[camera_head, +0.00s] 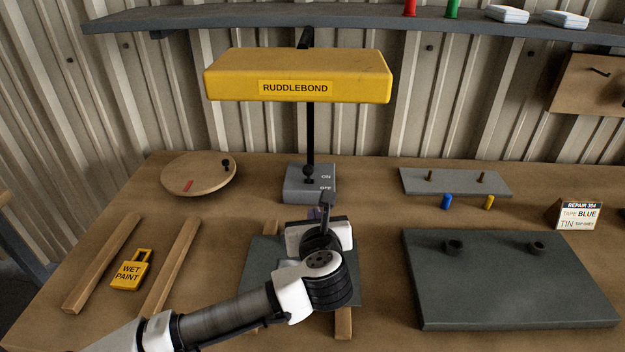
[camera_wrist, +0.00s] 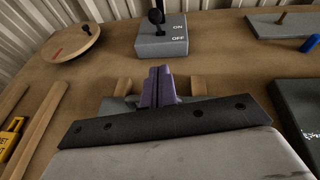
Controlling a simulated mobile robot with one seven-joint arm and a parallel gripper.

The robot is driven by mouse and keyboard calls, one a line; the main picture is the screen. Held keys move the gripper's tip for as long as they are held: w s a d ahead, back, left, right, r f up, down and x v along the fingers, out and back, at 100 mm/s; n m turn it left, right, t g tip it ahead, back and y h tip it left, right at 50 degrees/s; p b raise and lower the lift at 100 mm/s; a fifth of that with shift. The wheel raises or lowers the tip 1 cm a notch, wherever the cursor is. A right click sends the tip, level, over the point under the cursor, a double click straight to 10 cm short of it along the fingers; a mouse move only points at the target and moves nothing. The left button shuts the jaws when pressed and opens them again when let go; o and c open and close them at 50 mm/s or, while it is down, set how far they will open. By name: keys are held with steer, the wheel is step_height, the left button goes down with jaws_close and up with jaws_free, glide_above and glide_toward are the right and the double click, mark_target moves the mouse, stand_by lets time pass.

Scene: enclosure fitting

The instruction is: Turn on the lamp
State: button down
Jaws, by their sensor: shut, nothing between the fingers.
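The lamp has a yellow shade (camera_head: 298,75) marked RUDDLEBOND on a black post (camera_head: 310,135) above a grey base (camera_head: 294,190). The base is printed ON and OFF, and also shows in the wrist view (camera_wrist: 178,45). A black knobbed switch lever (camera_head: 309,173) stands on the base left of the words; the wrist view shows it too (camera_wrist: 156,17). Its exact setting is hard to tell. No glow shows under the shade. My gripper (camera_head: 314,213) is just in front of the base, apart from the lever. Its purple fingers (camera_wrist: 160,84) are shut and empty.
A round wooden board (camera_head: 200,174) lies left of the lamp. A yellow WET PAINT tag (camera_head: 131,271) lies between wooden strips at left. A grey plate with pegs (camera_head: 455,183) and a larger dark panel (camera_head: 508,285) are at right. A shelf (camera_head: 230,17) runs above.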

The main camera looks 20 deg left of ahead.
steer(key=shift+w, duration=0.1)
steer(key=p, duration=0.2)
glide_toward(309, 174)
step_height(309, 174, down, 4)
steer(key=w, duration=0.1)
steer(key=shift+w+a+r+p, duration=0.15)
steer(key=shift+w+a+p, duration=0.3)
steer(key=shift+w, duration=0.35)
steer(key=shift+w+a+r+p, duration=0.1)
steer(key=shift+w+a+p, duration=0.3)
steer(key=shift+w, duration=0.35)
steer(key=shift+w+a+r+p, duration=0.15)
steer(key=shift+w+a+p, duration=0.25)
steer(key=shift+w, duration=0.4)
steer(key=shift+s+r, duration=0.1)
steer(key=shift+r, duration=0.1)
